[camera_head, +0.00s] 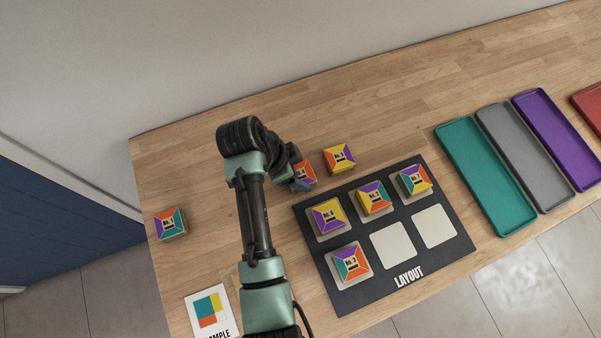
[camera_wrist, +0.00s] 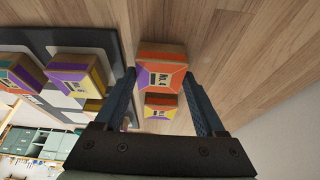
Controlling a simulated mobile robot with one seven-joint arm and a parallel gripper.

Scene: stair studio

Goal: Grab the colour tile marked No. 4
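The tile markings are too small to read surely, so I cannot tell which one says No. 4. A tile with orange and purple faces (camera_head: 306,172) stands on the wooden table left of the layout board, partly hidden by my gripper (camera_head: 301,184). In the wrist view this tile (camera_wrist: 159,77) lies between the tips of my gripper's (camera_wrist: 159,73) two spread fingers. I cannot tell whether they touch it. A yellow, orange and purple tile (camera_head: 340,158) stands close beside it and also shows in the wrist view (camera_wrist: 160,113).
The dark layout board (camera_head: 392,285) holds several tiles and two bare white squares. Another tile (camera_head: 170,223) stands at the table's left edge, and a sample card (camera_head: 207,311) lies at the front. Teal (camera_head: 487,180), grey (camera_head: 525,157) and purple (camera_head: 556,139) trays lie right.

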